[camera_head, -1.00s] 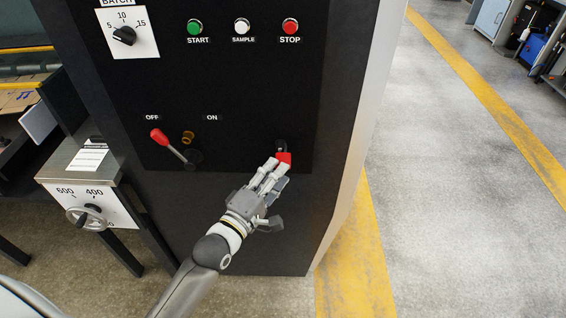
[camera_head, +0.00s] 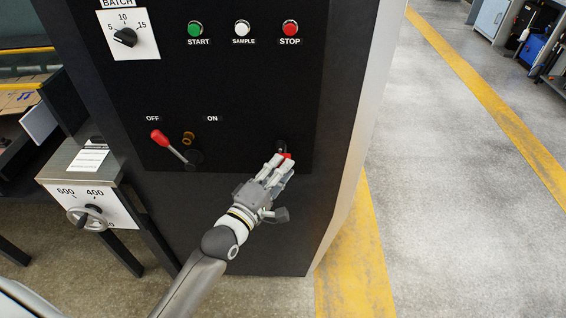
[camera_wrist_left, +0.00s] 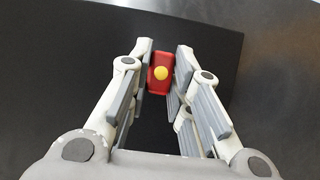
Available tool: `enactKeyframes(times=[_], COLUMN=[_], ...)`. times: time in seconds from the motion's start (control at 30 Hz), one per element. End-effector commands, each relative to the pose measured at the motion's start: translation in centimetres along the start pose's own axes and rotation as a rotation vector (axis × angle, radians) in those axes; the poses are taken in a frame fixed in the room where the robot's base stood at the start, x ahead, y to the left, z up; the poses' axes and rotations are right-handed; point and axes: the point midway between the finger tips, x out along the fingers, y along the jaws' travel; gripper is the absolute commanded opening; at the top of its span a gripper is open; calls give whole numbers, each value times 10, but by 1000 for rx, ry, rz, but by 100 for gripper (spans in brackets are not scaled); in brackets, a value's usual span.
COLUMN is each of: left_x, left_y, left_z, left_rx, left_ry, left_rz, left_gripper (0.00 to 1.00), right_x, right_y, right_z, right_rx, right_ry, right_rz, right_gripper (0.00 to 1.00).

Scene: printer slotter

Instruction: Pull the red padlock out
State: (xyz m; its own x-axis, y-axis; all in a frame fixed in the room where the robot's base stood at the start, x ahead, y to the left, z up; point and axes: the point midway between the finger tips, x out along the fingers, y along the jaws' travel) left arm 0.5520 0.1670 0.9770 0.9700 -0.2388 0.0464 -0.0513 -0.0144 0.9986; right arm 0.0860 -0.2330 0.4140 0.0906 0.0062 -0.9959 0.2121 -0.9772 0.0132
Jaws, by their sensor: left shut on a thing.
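The red padlock (camera_head: 287,156) is at the lower right of the black machine panel, below a small black fitting. My left gripper (camera_head: 280,165) reaches it from below and covers most of it in the head view. In the left wrist view the padlock (camera_wrist_left: 160,82), with a yellow round spot on its face, sits between the fingertips of my left gripper (camera_wrist_left: 161,70). The gripper is shut on the padlock. The shackle is not clear in either view. My right gripper is not in view.
A red-handled lever (camera_head: 168,144) with OFF and ON labels stands out left of the padlock. START, SAMPLE and STOP buttons (camera_head: 290,27) are above. A small cabinet with a handwheel (camera_head: 88,217) is at left. The floor at right (camera_head: 440,190) is clear.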

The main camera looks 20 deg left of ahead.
Motion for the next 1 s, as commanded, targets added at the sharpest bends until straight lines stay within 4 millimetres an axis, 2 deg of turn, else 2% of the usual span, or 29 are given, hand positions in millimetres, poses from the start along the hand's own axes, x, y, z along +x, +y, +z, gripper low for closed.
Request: enactKeyframes(times=[0.47,1.0], left_x=[-5,-29], left_y=[0,2], left_z=[3,17], left_rx=[-1,-1], left_ry=[0,0], left_rz=[-1,-1], left_gripper=[0,0], right_x=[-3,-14], right_y=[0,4], right_z=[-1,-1], right_rx=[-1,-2], right_ry=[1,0], right_rz=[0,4], right_gripper=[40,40])
